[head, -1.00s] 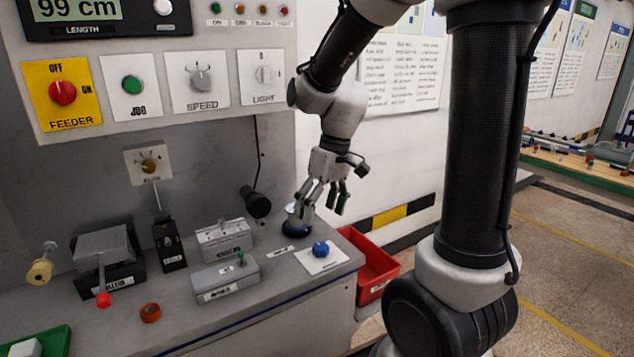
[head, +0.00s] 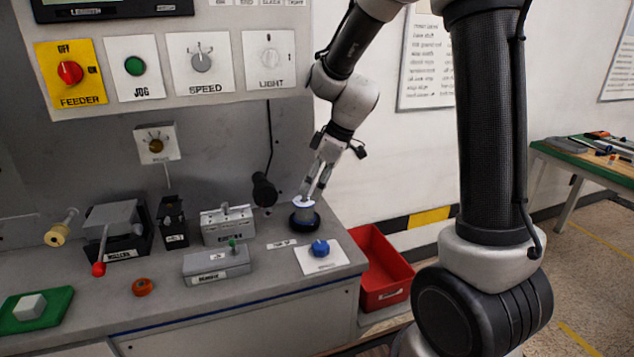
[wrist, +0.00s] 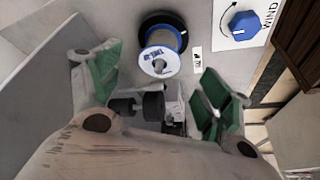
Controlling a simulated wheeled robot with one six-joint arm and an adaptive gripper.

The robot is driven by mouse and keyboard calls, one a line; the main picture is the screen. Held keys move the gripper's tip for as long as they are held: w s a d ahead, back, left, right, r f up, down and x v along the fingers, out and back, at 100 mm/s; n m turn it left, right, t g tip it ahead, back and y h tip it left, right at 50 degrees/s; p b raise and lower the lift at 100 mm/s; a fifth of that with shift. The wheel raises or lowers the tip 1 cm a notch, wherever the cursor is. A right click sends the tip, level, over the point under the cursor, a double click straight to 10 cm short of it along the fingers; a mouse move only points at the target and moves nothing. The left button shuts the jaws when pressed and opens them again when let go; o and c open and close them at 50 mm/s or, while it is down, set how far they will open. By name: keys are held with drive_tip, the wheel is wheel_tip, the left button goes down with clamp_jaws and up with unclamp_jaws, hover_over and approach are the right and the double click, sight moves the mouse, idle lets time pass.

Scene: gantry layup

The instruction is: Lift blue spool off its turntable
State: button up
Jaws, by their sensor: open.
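The spool (head: 304,214) stands upright on its dark round turntable (head: 304,225) at the right end of the bench. In the wrist view, the spool (wrist: 160,62) shows a white top flange with blue lettering and a blue rim, and a grey wound body. Part of the black turntable (wrist: 150,20) shows behind it. My gripper (head: 314,192) hangs just above the spool, pointing down. In the wrist view, my gripper (wrist: 160,82) is open, its green-padded fingers apart and empty. The spool lies beyond the gap between them. Whether a finger touches the flange cannot be told.
A blue knob (head: 320,248) on a white plate sits in front of the spool. A black cylinder (head: 264,190) hangs at the wall left of it. Grey boxes (head: 217,264) stand further left. A red bin (head: 383,268) is right of the bench.

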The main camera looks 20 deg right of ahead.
sight(304, 201)
drive_tip(key=x, duration=0.7)
drive_tip(key=shift+f, duration=0.4)
drive_tip(key=c, duration=1.2)
drive_tip(key=shift+r, duration=0.15)
drive_tip(key=shift+c, duration=0.3)
drive_tip(key=shift+r, duration=0.1)
drive_tip(key=shift+a+r, duration=0.1)
drive_tip(key=shift+r, duration=0.25)
drive_tip(key=shift+r, duration=0.35)
drive_tip(key=shift+r, duration=0.35)
